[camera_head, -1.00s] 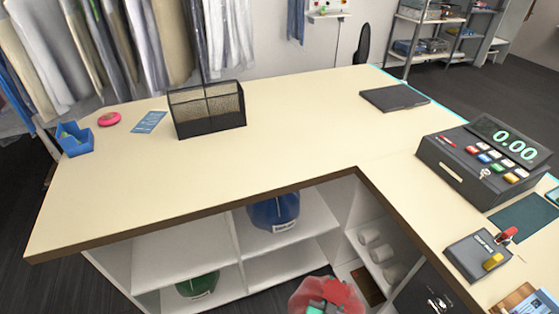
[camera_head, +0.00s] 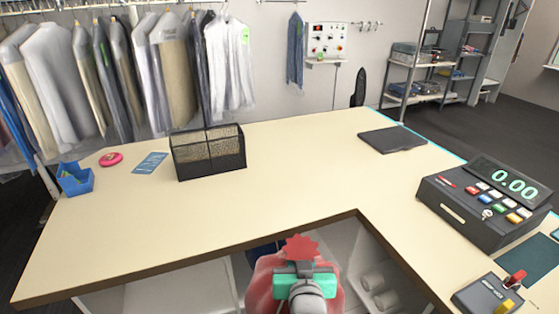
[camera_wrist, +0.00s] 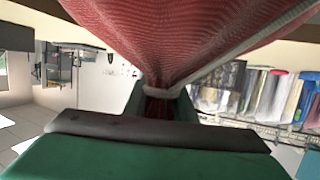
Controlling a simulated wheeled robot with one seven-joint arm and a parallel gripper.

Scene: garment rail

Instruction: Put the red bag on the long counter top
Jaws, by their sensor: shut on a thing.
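The red bag (camera_head: 265,280) hangs in my gripper (camera_head: 304,268) at the bottom middle of the head view, in front of the counter's inner front edge. Its gathered red top (camera_head: 300,246) sticks up past the jaws. In the wrist view the red mesh cloth (camera_wrist: 185,40) fills the top, with its tied neck between the green jaws. My gripper is shut on this neck. The long counter top (camera_head: 270,195) is cream with a dark edge and stretches behind the bag. Much of the bag's body is hidden behind my wrist.
On the counter stand a black mesh box (camera_head: 208,155), a blue tray (camera_head: 75,180), a pink disc (camera_head: 111,159), a blue card (camera_head: 150,163) and a dark flat pad (camera_head: 392,139). A cash register (camera_head: 480,210) stands at the right. The counter's middle is clear.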

